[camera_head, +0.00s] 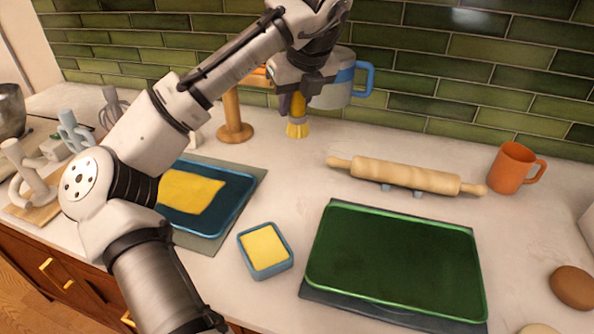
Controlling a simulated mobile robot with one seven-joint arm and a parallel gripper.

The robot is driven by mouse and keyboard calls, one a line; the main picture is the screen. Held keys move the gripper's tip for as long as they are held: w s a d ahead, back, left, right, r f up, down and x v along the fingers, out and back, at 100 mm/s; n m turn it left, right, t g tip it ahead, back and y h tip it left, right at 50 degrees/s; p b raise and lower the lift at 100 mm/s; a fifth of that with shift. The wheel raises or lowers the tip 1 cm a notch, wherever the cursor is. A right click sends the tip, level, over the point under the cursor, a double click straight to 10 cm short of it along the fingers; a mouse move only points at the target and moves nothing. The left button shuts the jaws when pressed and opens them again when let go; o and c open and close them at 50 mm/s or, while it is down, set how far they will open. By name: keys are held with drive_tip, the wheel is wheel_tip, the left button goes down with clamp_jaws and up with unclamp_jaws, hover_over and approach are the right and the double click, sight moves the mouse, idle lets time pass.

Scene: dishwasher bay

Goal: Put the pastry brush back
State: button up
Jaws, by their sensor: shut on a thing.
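The pastry brush (298,128) hangs upright from my gripper (297,98), with its pale yellow bristles pointing down near the counter. Its upper part is hidden by my gripper and wrist. My gripper is shut on the brush. A wooden stand (235,130) with a round base and upright post is just left of the brush. An orange-brown wooden piece at the top of the stand is partly covered by my arm. I cannot tell whether the brush touches the stand or the counter.
A rolling pin (405,174) and orange mug (512,168) are to the right. A green tray (395,260), yellow-filled box (265,250) and blue tray (235,195) lie in front. Bare counter surrounds the brush's front.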

wheel_tip(320, 180, down, 15)
drive_tip(key=shift+f+p, duration=0.2)
drive_tip(key=shift+p, duration=0.3)
drive_tip(key=shift+f, duration=0.2)
drive_tip(key=o, duration=1)
drive_tip(key=shift+r, duration=0.25)
drive_tip(key=v, duration=1.2)
drive_tip(key=shift+b, duration=0.45)
drive_tip(key=shift+w, duration=0.1)
